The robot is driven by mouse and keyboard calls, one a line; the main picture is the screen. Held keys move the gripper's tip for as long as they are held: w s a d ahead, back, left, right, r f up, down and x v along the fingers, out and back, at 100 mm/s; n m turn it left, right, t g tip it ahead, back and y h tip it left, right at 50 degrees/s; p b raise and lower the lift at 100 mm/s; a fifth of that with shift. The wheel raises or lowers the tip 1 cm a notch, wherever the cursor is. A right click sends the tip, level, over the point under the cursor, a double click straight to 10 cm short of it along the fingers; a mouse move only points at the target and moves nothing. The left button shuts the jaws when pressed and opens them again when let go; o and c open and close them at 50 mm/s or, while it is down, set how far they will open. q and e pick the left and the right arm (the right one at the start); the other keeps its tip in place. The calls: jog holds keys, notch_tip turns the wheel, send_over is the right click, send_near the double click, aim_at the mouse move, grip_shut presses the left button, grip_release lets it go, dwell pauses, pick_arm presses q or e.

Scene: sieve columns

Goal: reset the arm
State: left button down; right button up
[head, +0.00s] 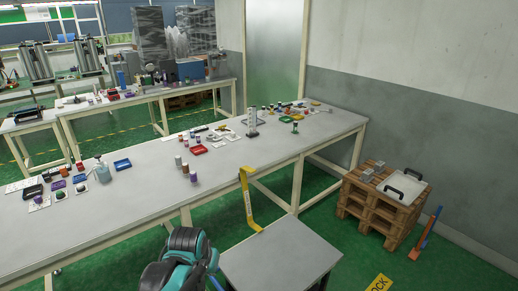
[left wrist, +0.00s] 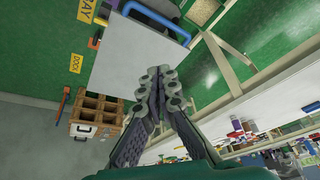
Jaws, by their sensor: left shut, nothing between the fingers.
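My left gripper (left wrist: 158,78) shows in the left wrist view with its two dark fingers together and nothing between them. The wrist camera looks at a tilted scene, with the fingers in front of a grey cart top (left wrist: 125,62) and green floor. In the head view, a teal and black part of my arm rises at the bottom, left of the cart (head: 285,255); the fingers cannot be made out there. My right gripper is in neither view. The long table (head: 135,215) stands beyond my arm, clear of it.
The table holds a pale upright column (head: 252,120), small bottles (head: 185,170), a red tray (head: 197,149), a blue tray (head: 122,164) and a pump bottle (head: 102,170). A wooden pallet stack (head: 375,212) with a white case (head: 400,185) stands right. The cart top is bare.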

pick_arm(q)
jog(key=s+a+r+t, duration=0.1)
jog(key=s+a, duration=0.1)
jog(key=s, duration=0.5)
jog(key=s+a+r+n+t, duration=0.1)
jog(key=s+r, duration=0.1)
jog(key=s, duration=0.5)
jog(key=shift+a+n+t, duration=0.3)
jog(key=shift+a+t, duration=0.1)
